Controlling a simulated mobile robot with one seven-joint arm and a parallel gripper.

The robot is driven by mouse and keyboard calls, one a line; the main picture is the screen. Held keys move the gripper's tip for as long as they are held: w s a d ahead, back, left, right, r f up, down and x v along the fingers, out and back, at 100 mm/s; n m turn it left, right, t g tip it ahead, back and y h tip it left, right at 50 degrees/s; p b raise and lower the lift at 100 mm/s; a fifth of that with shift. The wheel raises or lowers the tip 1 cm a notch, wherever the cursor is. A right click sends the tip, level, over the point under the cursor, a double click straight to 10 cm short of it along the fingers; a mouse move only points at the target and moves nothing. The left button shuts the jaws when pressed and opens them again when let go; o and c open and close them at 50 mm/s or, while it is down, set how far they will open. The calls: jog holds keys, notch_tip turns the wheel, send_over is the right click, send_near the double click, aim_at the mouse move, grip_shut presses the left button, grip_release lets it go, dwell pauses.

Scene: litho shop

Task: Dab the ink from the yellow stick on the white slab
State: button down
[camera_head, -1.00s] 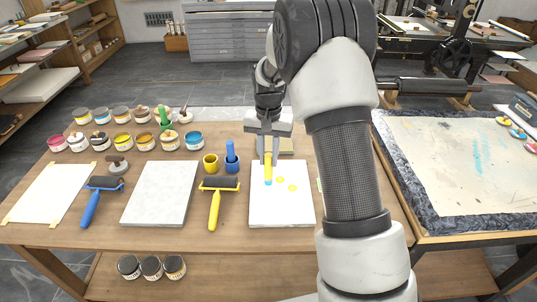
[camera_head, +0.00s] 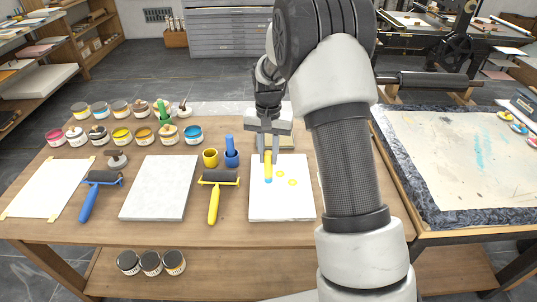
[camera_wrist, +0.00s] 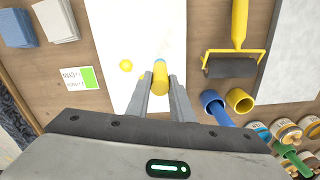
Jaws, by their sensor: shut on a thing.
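My gripper (camera_head: 268,157) is shut on the yellow stick (camera_head: 268,166) and holds it upright, its lower end over the white slab (camera_head: 290,205). A small blue patch shows at the stick's lower end in the head view. In the wrist view the stick (camera_wrist: 160,78) stands between the two fingers (camera_wrist: 161,98). I cannot tell whether the stick's tip touches the slab.
A yellow roller (camera_head: 214,205), a yellow cup (camera_head: 210,158) and a blue cup (camera_head: 232,159) stand left of the slab. A grey-white slab (camera_head: 158,190) and a blue roller (camera_head: 89,203) lie farther left. Several ink jars (camera_head: 121,136) line the back left.

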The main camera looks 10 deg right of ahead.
jog(key=shift+f, duration=0.6)
dwell(1.1)
jog(key=shift+r, duration=0.1)
jog(key=shift+r+p, duration=2.3)
jog(key=shift+r, duration=1.15)
